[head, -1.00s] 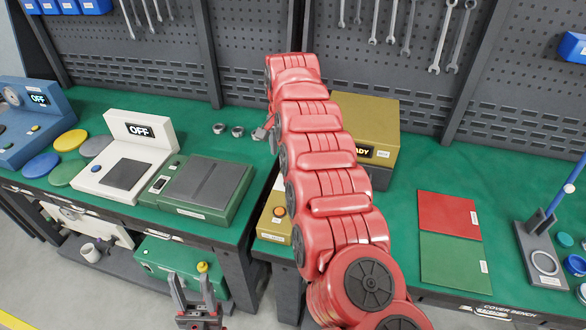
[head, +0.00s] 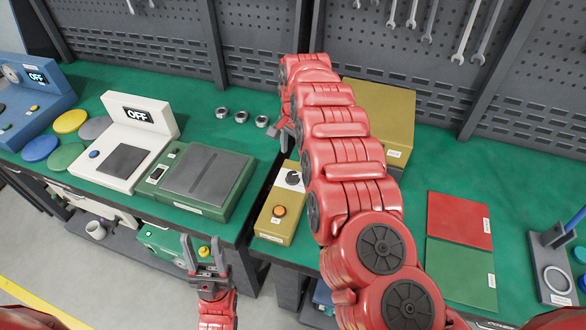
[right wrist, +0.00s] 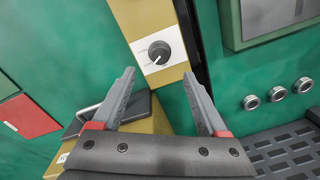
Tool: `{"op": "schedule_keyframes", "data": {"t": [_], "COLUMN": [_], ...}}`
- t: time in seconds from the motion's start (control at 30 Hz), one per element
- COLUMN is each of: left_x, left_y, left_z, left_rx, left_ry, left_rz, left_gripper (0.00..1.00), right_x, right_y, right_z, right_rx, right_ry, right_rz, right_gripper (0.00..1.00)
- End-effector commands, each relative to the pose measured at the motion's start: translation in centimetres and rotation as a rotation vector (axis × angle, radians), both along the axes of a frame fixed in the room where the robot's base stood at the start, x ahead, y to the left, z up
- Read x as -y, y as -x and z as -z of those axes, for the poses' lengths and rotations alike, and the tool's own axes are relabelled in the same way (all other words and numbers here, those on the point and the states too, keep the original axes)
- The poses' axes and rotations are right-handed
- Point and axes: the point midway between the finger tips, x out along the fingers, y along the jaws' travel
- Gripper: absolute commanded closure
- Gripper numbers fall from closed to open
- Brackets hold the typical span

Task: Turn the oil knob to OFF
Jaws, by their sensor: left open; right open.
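A dark round knob with a white pointer line (right wrist: 159,52) sits on a white plate on a gold control box (right wrist: 151,20). In the head view the knob (head: 293,178) is at the box's far end, beyond an orange button (head: 279,211); its label is too small to read. My right gripper (right wrist: 159,75) is open and empty. In its wrist view the knob shows between and just beyond the fingertips, apart from them. In the head view this gripper (head: 286,137) is partly hidden by my red arm. My left gripper (head: 204,241) is open and empty, low in front of the bench.
A green scale (head: 198,182) and a white device reading OFF (head: 138,115) stand left of the gold box. Metal rings (head: 241,117) lie behind the scale. A larger gold box (head: 384,105) stands behind my right arm. Red and green panels (head: 459,219) lie to the right.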

Motion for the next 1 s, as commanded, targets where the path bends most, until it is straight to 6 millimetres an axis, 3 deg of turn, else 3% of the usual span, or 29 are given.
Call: {"op": "schedule_keyframes", "data": {"t": [0.17, 0.37, 0.5, 0.97, 1.0], "left_x": [0.0, 0.0, 0.0, 0.0, 0.0], "left_y": [0.0, 0.0, 0.0, 0.0, 0.0], "left_z": [-1.2, -1.4, -0.2, 0.1, 0.1], "left_rx": [0.0, 0.0, 0.0, 0.0, 0.0], "left_ry": [0.0, 0.0, 0.0, 0.0, 0.0], "left_rz": [0.0, 0.0, 0.0, 0.0, 0.0], "left_gripper": [0.5, 0.5, 0.5, 0.5, 0.5], "right_x": [0.1, 0.0, 0.0, -0.2, -0.2], "right_y": [0.1, -0.2, -0.4, -0.3, -0.3], "right_z": [3.3, 6.3, 8.3, 9.2, 9.2], "right_rx": [-0.005, 0.0, 0.003, 0.001, 0.001], "right_ry": [0.005, 0.003, 0.003, 0.001, 0.001], "right_rz": [0.002, 0.001, 0.001, 0.0, 0.0], "right_gripper": [0.24, 0.24, 0.24, 0.24, 0.27]}}
